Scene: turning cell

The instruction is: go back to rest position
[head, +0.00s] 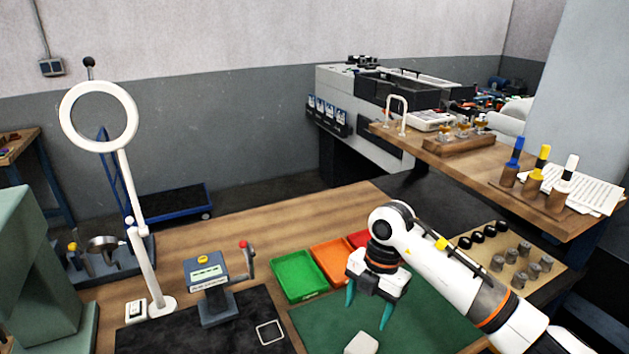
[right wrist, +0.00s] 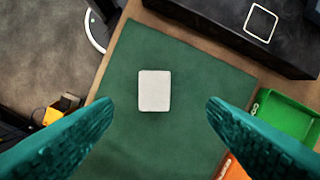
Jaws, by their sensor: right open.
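My right gripper (head: 368,306) hangs over the green mat (head: 425,318) with its teal fingers apart and nothing between them. In the right wrist view the open fingers (right wrist: 160,118) frame a pale grey block (right wrist: 154,90) lying on the green mat (right wrist: 190,60). The same block (head: 361,344) shows at the bottom edge of the head view, below and apart from the fingers. My left gripper is in neither view.
Green (head: 298,275), orange (head: 334,262) and red (head: 358,239) trays stand behind the mat, close to my right gripper. A ring lamp (head: 133,200) and a grey device with a red-knobbed lever (head: 210,285) stand left. Metal cylinders (head: 518,279) stand right, beside my arm.

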